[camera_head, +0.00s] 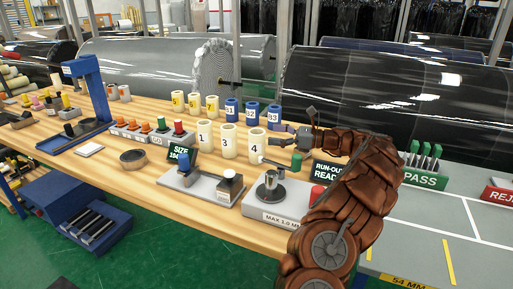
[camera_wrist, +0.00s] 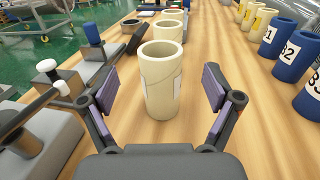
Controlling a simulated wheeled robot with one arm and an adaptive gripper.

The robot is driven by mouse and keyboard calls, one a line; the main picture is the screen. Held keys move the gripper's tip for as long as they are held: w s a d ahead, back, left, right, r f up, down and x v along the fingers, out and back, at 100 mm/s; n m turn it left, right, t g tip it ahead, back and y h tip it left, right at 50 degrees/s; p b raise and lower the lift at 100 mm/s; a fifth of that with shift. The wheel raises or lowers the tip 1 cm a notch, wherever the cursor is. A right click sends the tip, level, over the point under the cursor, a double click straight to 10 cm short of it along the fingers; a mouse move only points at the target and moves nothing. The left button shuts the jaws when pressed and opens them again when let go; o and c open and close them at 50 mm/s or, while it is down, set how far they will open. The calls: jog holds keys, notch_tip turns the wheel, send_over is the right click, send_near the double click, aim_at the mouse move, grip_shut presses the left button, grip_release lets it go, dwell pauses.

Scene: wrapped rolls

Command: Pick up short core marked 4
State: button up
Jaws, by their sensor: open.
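The short core marked 4 (camera_head: 257,145) is a cream, hollow tube standing upright on the wooden bench, at the right end of a row with the cores marked 1 (camera_head: 205,134) and 3 (camera_head: 227,141). In the wrist view the nearest cream core (camera_wrist: 160,80), which matches core 4 by its place in the row, stands between and beyond my spread fingers; its number is not readable there. My gripper (camera_head: 291,132) is open and empty, just right of core 4 in the head view. Both finger pads show in the wrist view (camera_wrist: 160,92), apart from the core.
Blue cores (camera_head: 252,111) and yellow-labelled cores (camera_head: 194,103) stand behind the row. A metal gauge block (camera_head: 270,203) and a grey fixture (camera_head: 200,185) stand in front. A RUN-OUT sign (camera_head: 328,173) and a large dark roll (camera_head: 400,100) are at right.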

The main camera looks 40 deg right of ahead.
aim_at(257, 131)
jog(key=shift+x, duration=3.15)
jog(key=c, duration=1.7)
